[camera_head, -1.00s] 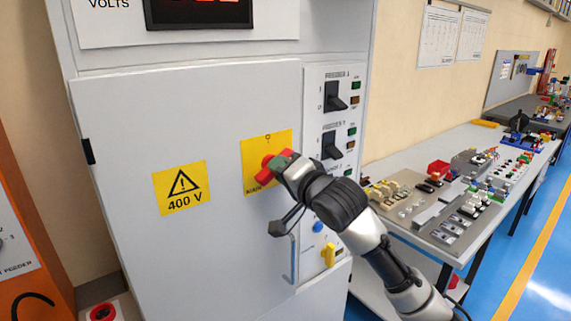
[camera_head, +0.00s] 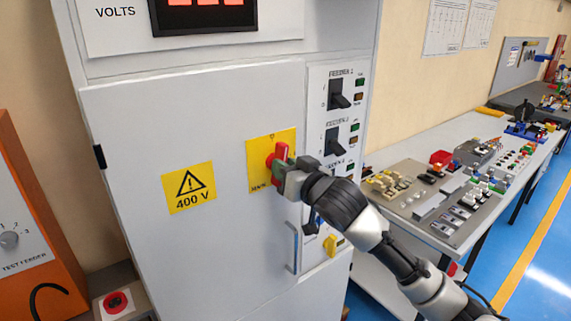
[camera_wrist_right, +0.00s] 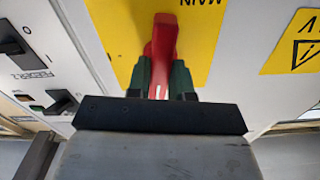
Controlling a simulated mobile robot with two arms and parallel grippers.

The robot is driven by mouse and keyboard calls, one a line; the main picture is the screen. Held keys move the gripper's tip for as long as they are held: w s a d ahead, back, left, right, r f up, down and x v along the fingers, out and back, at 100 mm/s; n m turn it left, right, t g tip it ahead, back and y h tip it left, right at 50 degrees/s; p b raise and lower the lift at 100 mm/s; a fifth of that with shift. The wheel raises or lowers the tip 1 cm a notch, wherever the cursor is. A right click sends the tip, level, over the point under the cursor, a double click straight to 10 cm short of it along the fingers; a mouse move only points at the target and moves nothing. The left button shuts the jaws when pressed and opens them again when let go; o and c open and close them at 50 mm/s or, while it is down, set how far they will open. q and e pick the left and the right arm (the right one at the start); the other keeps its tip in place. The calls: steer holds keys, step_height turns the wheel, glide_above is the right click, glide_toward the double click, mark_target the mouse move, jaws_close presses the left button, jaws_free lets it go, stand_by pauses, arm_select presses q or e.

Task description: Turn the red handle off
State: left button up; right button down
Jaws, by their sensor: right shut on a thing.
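The red handle (camera_head: 282,152) sits on a yellow plate (camera_head: 259,164) on the grey cabinet door, and it stands close to upright. In the right wrist view the red handle (camera_wrist_right: 163,42) runs between two dark green fingertips. My right gripper (camera_head: 280,171) is shut on the handle, its arm coming in from the lower right. The right gripper (camera_wrist_right: 160,80) hides part of the handle's grip end. My left gripper is not in view.
Black feeder switches (camera_head: 338,94) line the panel right of the door. A vertical door handle (camera_head: 292,247) is below my wrist. A yellow 400 V sign (camera_head: 189,187) is at left. A workbench (camera_head: 405,160) with parts stands at right, an orange test feeder (camera_head: 22,220) at left.

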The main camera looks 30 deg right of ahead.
steer(key=shift+n, duration=0.9)
steer(key=shift+p, duration=0.3)
steer(key=c, duration=1)
jaws_free()
steer(key=shift+s, duration=0.1)
steer(key=s+b, duration=0.4)
steer(key=s, duration=0.6)
steer(key=shift+s+d, duration=0.25)
steer(key=shift+d, duration=0.2)
steer(key=shift+f, duration=0.1)
